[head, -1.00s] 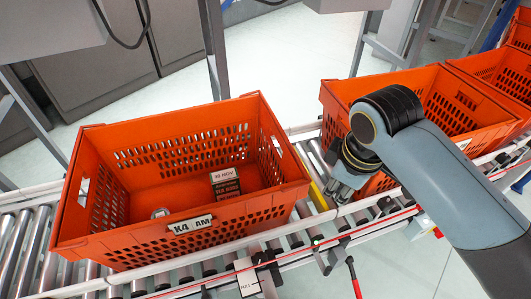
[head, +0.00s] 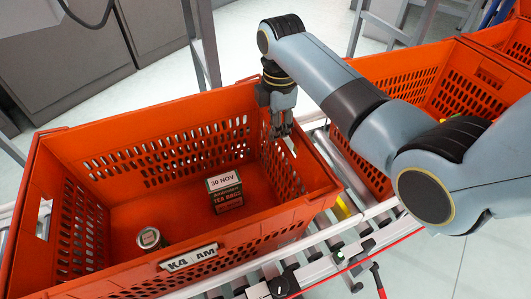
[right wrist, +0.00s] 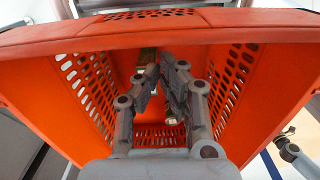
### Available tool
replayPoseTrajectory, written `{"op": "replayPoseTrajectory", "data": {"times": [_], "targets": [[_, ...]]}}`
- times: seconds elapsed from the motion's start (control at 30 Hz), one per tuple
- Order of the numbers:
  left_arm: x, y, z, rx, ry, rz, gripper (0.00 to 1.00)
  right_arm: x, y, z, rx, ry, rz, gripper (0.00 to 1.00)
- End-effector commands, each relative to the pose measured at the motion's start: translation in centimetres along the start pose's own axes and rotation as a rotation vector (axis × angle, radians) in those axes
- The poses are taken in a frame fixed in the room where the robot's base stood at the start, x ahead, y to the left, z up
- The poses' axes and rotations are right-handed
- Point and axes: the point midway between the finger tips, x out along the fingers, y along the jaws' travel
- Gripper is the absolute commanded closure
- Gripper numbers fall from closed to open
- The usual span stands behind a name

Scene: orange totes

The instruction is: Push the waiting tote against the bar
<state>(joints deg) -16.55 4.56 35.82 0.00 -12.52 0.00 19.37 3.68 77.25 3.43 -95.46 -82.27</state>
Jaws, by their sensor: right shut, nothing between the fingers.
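A large orange tote (head: 95,132) with a "KA AM" label stands on the roller conveyor at the left. A second orange tote (head: 380,72) stands to its right, partly behind my right arm. The pictures do not say which one is the waiting tote. A yellow bar (head: 343,208) lies across the rollers between them, partly hidden. My right gripper (head: 281,132) is shut and empty, pointing down at the left tote's right end. In the right wrist view its fingers (right wrist: 160,75) show against an orange tote interior (right wrist: 235,85). I cannot tell if they touch it. My left gripper is out of view.
In the left tote are a box marked "30 NOV" (head: 225,192) and a small can (head: 149,239). Conveyor rollers (head: 325,240) show between and in front of the totes. More orange totes (head: 510,42) stand at the far right.

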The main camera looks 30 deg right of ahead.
Motion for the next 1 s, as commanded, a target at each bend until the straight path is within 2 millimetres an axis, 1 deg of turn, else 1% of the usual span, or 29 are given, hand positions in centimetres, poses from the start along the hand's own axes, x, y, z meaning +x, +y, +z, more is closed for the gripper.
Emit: {"op": "replayPoseTrajectory", "data": {"times": [0.03, 0.1, 0.17, 0.27, 0.5, 0.6, 0.7, 0.83, 1.0], "targets": [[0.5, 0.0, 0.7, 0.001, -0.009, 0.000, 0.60, 0.6, 0.1, -0.1, -0.006, 0.001, -0.002, 1.00], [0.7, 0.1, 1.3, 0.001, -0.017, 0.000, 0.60, 0.9, 0.2, -0.1, -0.012, 0.001, -0.003, 1.00], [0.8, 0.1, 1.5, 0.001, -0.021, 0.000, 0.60, 1.2, 0.2, -0.1, -0.014, 0.001, -0.004, 1.00], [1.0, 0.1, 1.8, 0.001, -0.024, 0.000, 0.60, 2.4, 0.2, -0.1, -0.013, 0.001, -0.005, 1.00], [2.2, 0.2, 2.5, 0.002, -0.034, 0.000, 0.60, 7.0, 0.1, -0.1, -0.013, 0.001, -0.006, 1.00], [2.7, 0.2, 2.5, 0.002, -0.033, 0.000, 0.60, 8.6, 0.1, -0.1, -0.012, 0.001, -0.005, 1.00], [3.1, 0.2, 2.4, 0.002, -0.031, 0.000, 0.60, 9.7, 0.1, -0.1, -0.012, 0.001, -0.004, 1.00], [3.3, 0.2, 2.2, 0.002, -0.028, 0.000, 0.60, 10.4, 0.2, -0.1, -0.012, 0.002, -0.002, 1.00], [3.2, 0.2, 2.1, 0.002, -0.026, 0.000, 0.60, 10.6, 0.2, -0.1, -0.012, 0.001, -0.002, 1.00]]}}
